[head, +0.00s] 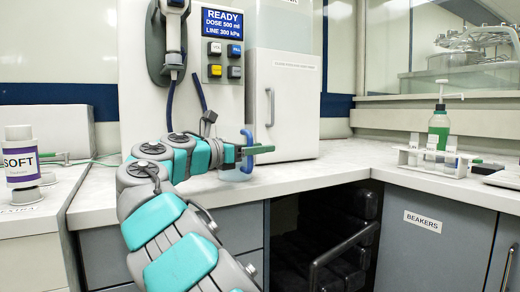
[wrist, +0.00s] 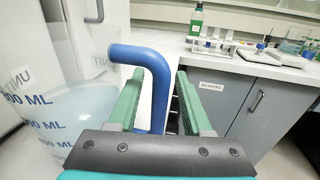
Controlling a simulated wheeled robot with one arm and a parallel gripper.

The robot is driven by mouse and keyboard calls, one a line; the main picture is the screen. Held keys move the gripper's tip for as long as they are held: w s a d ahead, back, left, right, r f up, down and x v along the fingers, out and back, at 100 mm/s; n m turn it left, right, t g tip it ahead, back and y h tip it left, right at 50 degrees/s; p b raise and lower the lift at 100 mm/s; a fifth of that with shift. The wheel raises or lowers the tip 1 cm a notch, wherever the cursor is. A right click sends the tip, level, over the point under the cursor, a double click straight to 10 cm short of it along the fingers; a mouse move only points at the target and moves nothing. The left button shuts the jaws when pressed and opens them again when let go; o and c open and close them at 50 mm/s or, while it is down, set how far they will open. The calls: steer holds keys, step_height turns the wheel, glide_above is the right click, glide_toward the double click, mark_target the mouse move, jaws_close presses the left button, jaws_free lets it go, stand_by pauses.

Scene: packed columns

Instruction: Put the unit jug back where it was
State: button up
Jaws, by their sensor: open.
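The unit jug (wrist: 40,125) is a clear jug with blue volume marks, large at the left of the wrist view. Its blue handle (wrist: 157,62) comes up between my two green fingers. My gripper (wrist: 160,95) is open around the handle, with a gap to the right finger. In the head view my gripper (head: 258,150) is over the counter in front of the dispenser, and the blue handle (head: 247,137) shows at its fingers.
The dispenser panel (head: 222,60) reads READY, dose 500 ml. A white cabinet (head: 285,105) stands behind. A softener bottle (head: 20,158) is at the left. A green pump bottle (head: 439,125) and a rack (head: 430,158) stand on the right counter. A dark open bay (head: 325,235) lies below.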

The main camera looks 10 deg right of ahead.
steer(key=p+v, duration=0.1)
steer(key=v, duration=1)
steer(key=shift+s+a+p, duration=0.15)
steer(key=shift+a+p, duration=0.1)
steer(key=shift+p, duration=0.05)
steer(key=shift+d+r, duration=0.1)
steer(key=s+d+f+m+g+y+b, duration=0.15)
steer(key=s+d+f+m, duration=0.25)
steer(key=d, duration=0.4)
steer(key=s+d+f+m+g+y+p, duration=0.1)
steer(key=s+d+f+m+g, duration=0.2)
steer(key=d, duration=0.6)
steer(key=s+d+f+m+g+y+b, duration=0.1)
steer(key=s+d+f+m+g+y, duration=0.15)
steer(key=s+d+f+m, duration=0.5)
steer(key=s+a+f+m+g+y, duration=0.1)
steer(key=s+a+f+y, duration=0.15)
steer(key=s+f, duration=0.55)
steer(key=s+a+f+m+y, duration=0.1)
steer(key=s+f+m+y, duration=0.1)
steer(key=s+f+y, duration=0.5)
steer(key=s+a+f+m+g+p, duration=0.1)
steer(key=s+a+f+m+g, duration=0.1)
steer(key=s+a+f+m, duration=0.3)
steer(key=s+a+f+y, duration=0.1)
steer(key=s+a+f, duration=0.3)
steer(key=s, duration=0.3)
steer(key=shift+f+m+g+p, duration=0.3)
steer(key=shift+f+m+p, duration=0.1)
steer(key=shift+f, duration=0.5)
